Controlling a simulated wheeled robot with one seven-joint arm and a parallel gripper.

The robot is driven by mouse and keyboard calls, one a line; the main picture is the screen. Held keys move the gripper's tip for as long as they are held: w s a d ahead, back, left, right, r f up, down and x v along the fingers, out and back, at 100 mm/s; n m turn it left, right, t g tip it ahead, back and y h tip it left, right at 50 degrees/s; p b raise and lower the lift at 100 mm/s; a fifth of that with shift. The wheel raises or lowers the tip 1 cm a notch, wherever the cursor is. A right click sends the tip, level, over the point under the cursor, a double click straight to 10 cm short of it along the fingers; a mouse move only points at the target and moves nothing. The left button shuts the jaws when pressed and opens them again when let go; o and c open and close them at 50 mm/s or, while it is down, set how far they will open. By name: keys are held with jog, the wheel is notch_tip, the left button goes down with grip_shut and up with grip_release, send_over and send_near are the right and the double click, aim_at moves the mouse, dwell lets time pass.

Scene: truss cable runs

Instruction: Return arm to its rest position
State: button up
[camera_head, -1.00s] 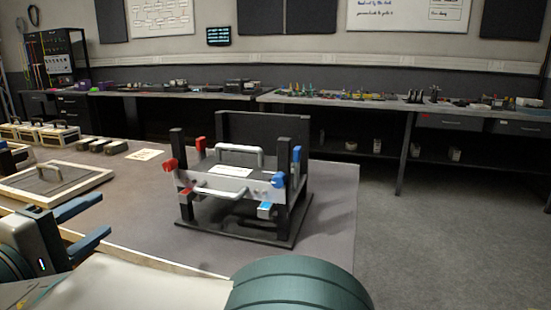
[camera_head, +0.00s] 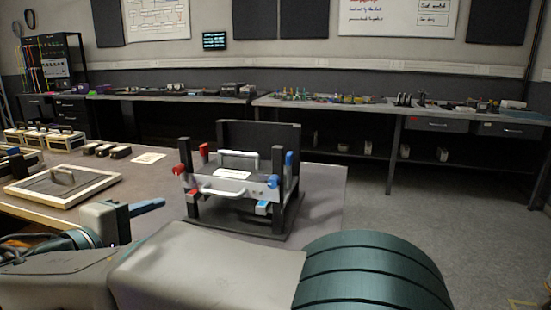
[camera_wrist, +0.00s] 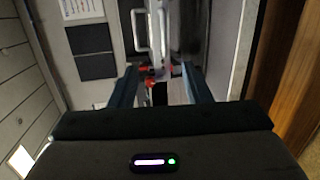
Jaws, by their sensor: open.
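My gripper (camera_head: 132,210) is at the lower left of the head view, with its blue fingers above the near part of the table. In the wrist view my gripper (camera_wrist: 165,88) has its two fingers spread apart, with no object held between them. My arm crosses the bottom of the head view. The black fixture (camera_head: 240,212), with a silver handled module, red levers on the left and blue levers on the right, stands on the table to the right of my gripper, apart from it. The module's handle (camera_wrist: 139,30) and red levers show beyond the fingers in the wrist view.
A light-framed panel (camera_head: 62,186) with a handle lies on the table at left. Several small cases (camera_head: 40,137) stand behind it. The table (camera_head: 325,190) is bare right of the fixture. A long bench (camera_head: 330,104) runs along the back wall, with open floor before it.

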jog(key=w+d+r+m+g+p, duration=0.15)
jog(key=d+g+p, duration=0.35)
jog(key=d, duration=0.6)
jog(key=w+d+r+m+g+p, duration=0.1)
jog(key=d+r+m+g+p, duration=0.15)
jog(key=d+p, duration=0.65)
jog(key=s+d+r+m+g+y+p, duration=0.4)
jog(key=s+d+m+y+p, duration=0.2)
jog(key=s+d+m+p, duration=0.4)
jog(key=s+d+p, duration=0.1)
jog(key=d+p, duration=0.3)
jog(key=d, duration=0.1)
jog(key=shift+s+d, duration=0.15)
jog(key=shift+d, duration=0.05)
jog(key=shift+r, duration=0.1)
